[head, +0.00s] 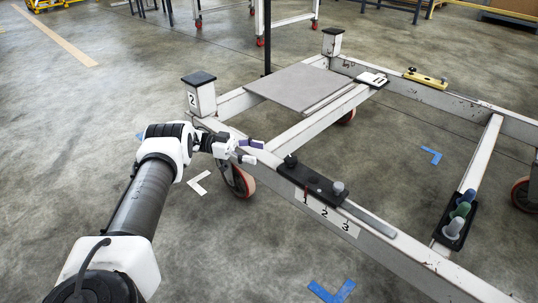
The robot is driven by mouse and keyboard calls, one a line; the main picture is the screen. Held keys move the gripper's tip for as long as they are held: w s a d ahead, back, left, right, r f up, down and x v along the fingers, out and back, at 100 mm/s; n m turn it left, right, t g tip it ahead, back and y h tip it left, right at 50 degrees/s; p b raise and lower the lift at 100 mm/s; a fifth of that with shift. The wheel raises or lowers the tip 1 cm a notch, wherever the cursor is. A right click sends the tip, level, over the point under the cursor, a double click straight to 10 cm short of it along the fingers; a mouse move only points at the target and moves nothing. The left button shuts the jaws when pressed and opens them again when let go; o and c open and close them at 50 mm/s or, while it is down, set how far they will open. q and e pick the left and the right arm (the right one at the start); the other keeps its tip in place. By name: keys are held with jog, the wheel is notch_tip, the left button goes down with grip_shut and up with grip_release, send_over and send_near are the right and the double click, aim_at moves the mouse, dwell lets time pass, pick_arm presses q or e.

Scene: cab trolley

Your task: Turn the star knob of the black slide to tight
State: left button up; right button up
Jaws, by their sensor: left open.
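The black slide (315,183) lies along the near rail of the trolley frame, above a white label with the numbers 1, 2 and 3. A dark knob (290,160) stands at its left end and a grey knob (338,187) towards its right end. I cannot tell from here which is the star knob or how tight it is. A red mark shows at the slide's edge near number 1. My left gripper (252,151) is open and empty over the near rail, just left of the dark knob and apart from it. My right gripper is not in view.
A yellow slide (425,79) and a white block (373,79) sit on the far rail. A grey plate (300,86) lies across the frame. A black holder with coloured pegs (457,215) is on the right crossbar. Corner post 2 (200,97) stands behind my left gripper.

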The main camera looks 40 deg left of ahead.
aim_at(288, 163)
pick_arm(q)
jog(key=shift+a, duration=0.1)
